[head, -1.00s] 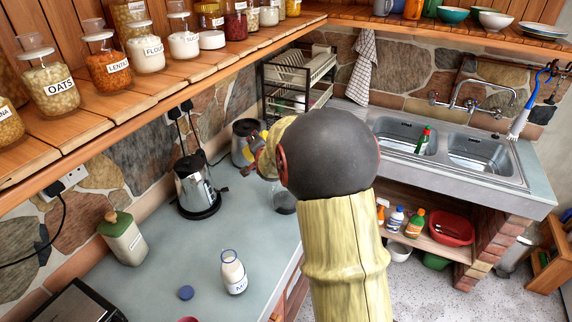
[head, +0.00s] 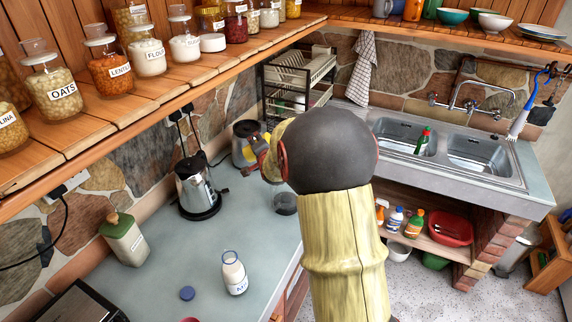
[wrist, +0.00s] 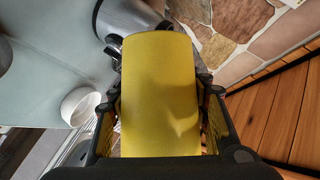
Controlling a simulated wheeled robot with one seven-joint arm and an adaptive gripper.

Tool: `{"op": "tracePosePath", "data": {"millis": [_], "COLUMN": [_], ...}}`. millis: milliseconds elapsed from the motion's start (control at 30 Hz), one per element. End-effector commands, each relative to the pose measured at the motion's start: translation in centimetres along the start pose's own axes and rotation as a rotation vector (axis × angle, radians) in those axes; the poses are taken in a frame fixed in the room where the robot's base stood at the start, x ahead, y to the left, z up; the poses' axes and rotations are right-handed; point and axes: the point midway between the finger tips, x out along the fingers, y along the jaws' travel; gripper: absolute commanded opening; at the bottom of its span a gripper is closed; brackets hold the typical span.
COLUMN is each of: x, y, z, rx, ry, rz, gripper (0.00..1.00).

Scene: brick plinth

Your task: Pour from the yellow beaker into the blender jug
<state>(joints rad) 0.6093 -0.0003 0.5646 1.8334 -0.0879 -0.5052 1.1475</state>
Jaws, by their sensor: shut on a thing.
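The yellow beaker (wrist: 160,95) fills the middle of the wrist view, its smooth side between my fingers. My gripper (wrist: 160,108) is shut on it. A clear vessel with a dark bottom (head: 285,204), which looks like the blender jug, stands on the counter below and right of the gripper. Its upper part is hidden by my arm.
A steel kettle (head: 196,186) stands left of my gripper, with a grey appliance (head: 244,129) behind. A milk bottle (head: 233,272), blue lid (head: 187,293) and green-topped canister (head: 123,238) stand nearer. The jar shelf (head: 150,82) overhangs the counter; a dish rack (head: 298,70) is behind.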

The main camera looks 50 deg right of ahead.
Motion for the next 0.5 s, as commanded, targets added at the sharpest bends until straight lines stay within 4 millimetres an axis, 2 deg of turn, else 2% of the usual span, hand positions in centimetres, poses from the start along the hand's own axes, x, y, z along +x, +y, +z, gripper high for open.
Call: {"op": "tracePosePath", "data": {"millis": [500], "x": [-0.16], "y": [-0.45], "z": [-0.29], "rx": [0.064], "ry": [-0.009], "rz": [-0.026], "gripper": [0.11]}}
